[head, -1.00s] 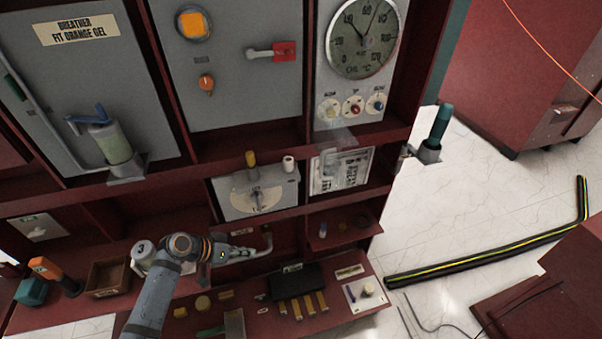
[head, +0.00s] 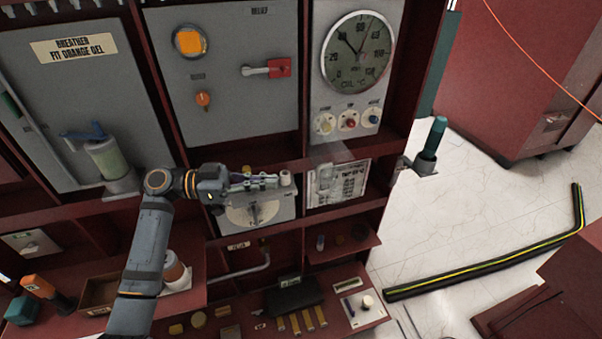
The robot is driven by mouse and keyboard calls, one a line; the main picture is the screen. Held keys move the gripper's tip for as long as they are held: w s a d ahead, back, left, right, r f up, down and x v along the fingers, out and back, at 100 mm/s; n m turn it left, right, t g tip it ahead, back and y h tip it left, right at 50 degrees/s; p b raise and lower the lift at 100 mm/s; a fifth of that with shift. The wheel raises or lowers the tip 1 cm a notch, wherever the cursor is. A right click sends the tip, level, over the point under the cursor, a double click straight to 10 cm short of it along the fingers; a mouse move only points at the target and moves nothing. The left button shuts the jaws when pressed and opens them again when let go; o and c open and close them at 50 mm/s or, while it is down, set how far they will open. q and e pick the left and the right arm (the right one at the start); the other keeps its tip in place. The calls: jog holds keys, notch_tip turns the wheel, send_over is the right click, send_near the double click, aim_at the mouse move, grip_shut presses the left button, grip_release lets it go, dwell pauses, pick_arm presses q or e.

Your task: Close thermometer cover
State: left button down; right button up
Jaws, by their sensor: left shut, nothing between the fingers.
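The thermometer (head: 357,52) is a round dark dial with a pale rim on the grey panel at the upper right. A faint see-through pane (head: 330,152), which looks like its cover, juts out below the panel's lower edge; the dial face looks uncovered. Its hinge is hard to make out. My left gripper (head: 272,182) is shut and empty, pointing right in front of the grey box with the semicircular scale (head: 255,212). It is left of and a little below the pane, apparently apart from it. My right gripper is not in view.
Three coloured knobs (head: 348,122) sit under the dial. A printed card (head: 338,183) is in the compartment below. A teal-handled tool (head: 432,143) stands in a holder on the cabinet's right side. Shelf edges frame the compartments. The floor at right has a striped black hose (head: 490,265).

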pick_arm(q)
jog(key=d+p, duration=0.3)
jog(key=d, duration=0.5)
jog(key=shift+w, duration=0.3)
jog(key=shift+f, duration=0.15)
